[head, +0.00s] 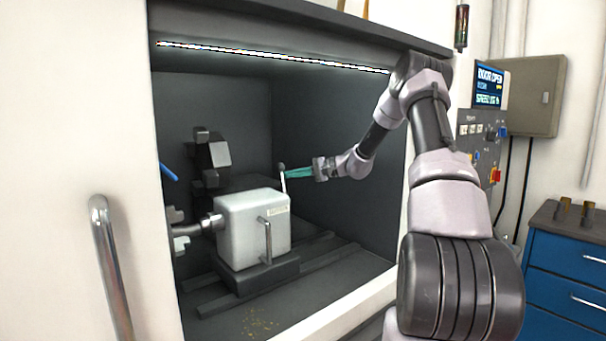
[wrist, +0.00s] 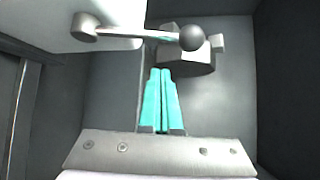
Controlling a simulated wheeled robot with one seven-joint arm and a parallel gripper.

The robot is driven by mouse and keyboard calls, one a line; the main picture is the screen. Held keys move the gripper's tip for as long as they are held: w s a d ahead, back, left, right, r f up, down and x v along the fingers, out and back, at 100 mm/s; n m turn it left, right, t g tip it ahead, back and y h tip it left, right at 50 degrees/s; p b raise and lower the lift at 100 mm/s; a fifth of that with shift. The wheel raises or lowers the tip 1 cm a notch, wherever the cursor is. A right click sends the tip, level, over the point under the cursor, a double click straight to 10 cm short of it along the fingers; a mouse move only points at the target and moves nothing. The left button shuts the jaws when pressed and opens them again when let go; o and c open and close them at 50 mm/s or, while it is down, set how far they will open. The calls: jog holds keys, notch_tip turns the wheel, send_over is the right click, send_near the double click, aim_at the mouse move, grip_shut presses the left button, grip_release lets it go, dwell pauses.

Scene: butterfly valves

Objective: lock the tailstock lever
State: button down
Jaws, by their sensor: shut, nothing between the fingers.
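The tailstock (head: 240,228) is a pale block on a dark base inside the machine. Its lever (head: 283,183) stands upright at the block's right rear, with a dark ball on top. In the wrist view the lever (wrist: 135,33) runs from a round hub at upper left to the dark ball (wrist: 192,38). My gripper (head: 287,174) has teal fingers and is beside the upper part of the lever. In the wrist view the fingers (wrist: 161,72) are together and empty, their tips just below the lever in the picture. I cannot tell whether they touch it.
A dark block with jaw-like parts (head: 210,155) stands behind the tailstock. A metal handle (head: 267,240) is on the tailstock's front. Dark enclosure walls surround the space, and my arm reaches in past the right opening edge. A control panel (head: 482,140) is outside at right.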

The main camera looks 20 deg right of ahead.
aim_at(282, 176)
jog(key=x, duration=0.3)
jog(key=shift+w+a+f, duration=0.1)
jog(key=shift+w+a, duration=0.05)
jog(key=shift+a, duration=0.25)
jog(key=shift+s+d+r, duration=0.15)
jog(key=shift+s+r, duration=0.05)
jog(key=shift+s, duration=0.45)
jog(key=shift+s+d+r, duration=0.15)
jog(key=shift+s+r, duration=0.05)
jog(key=shift+s, duration=0.45)
jog(key=shift+s+d+r, duration=0.15)
jog(key=shift+s+r, duration=0.05)
jog(key=shift+s, duration=0.45)
jog(key=shift+s+d+n+t+y, duration=0.2)
jog(key=shift+s+n+t+y, duration=0.1)
jog(key=shift+s, duration=0.1)
jog(key=s+d+f+n+g+y, duration=0.1)
jog(key=s+d+f+n+y, duration=0.2)
jog(key=s+n+y, duration=0.5)
jog(key=n+y, duration=0.1)
jog(key=n, duration=0.2)
jog(key=shift+d+f+g+y, duration=0.15)
jog(key=shift+f+g+y, duration=0.15)
jog(key=shift+f, duration=0.1)
